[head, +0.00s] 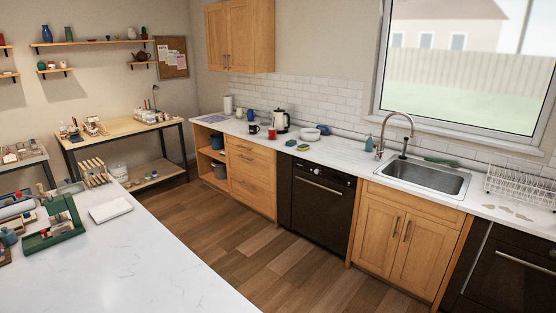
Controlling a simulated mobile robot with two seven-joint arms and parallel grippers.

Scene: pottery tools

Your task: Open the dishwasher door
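A black built-in appliance with a control strip along its top, which looks like the dishwasher (318,210), stands under the counter between the drawer cabinet and the sink cabinet. Its door is shut and upright, flush with the cabinets. A silver bar handle (318,185) runs across the upper part of the door. A second dark appliance (505,275) with a bar handle is cut off at the lower right; I cannot tell what it is. Neither of my grippers is in view.
A white island counter (160,265) fills the lower left, with a green tool (55,225) and a white tray (110,210) on it. Clear wooden floor (225,235) lies between island and dishwasher. The sink (425,178) is to the right.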

